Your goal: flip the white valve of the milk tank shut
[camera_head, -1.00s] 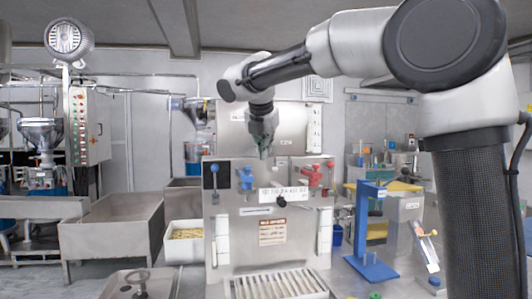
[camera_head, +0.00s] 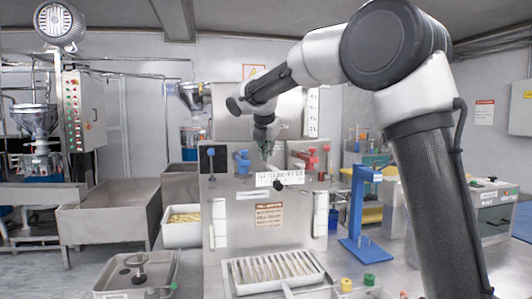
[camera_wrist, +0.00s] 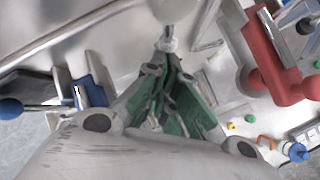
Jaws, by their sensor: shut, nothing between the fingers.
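The milk tank (camera_head: 233,210) is a steel box with a row of valves across its upper front. In the wrist view a pale, whitish valve part (camera_wrist: 168,40) with a rounded end lies just past my fingertips; I cannot tell whether they touch it. In the head view my gripper covers this spot. My gripper (camera_head: 267,152) is shut and empty in front of the tank's upper middle, between the blue valve (camera_head: 242,161) and the red valve (camera_head: 308,158). Its green-padded fingers (camera_wrist: 167,62) are together in the wrist view.
In the wrist view the red valve (camera_wrist: 270,60) is close on the right and the blue valve (camera_wrist: 88,92) on the left. A black-handled lever (camera_head: 281,184) sits below my gripper. A slatted tray (camera_head: 275,271) and a blue stand (camera_head: 360,215) are lower down.

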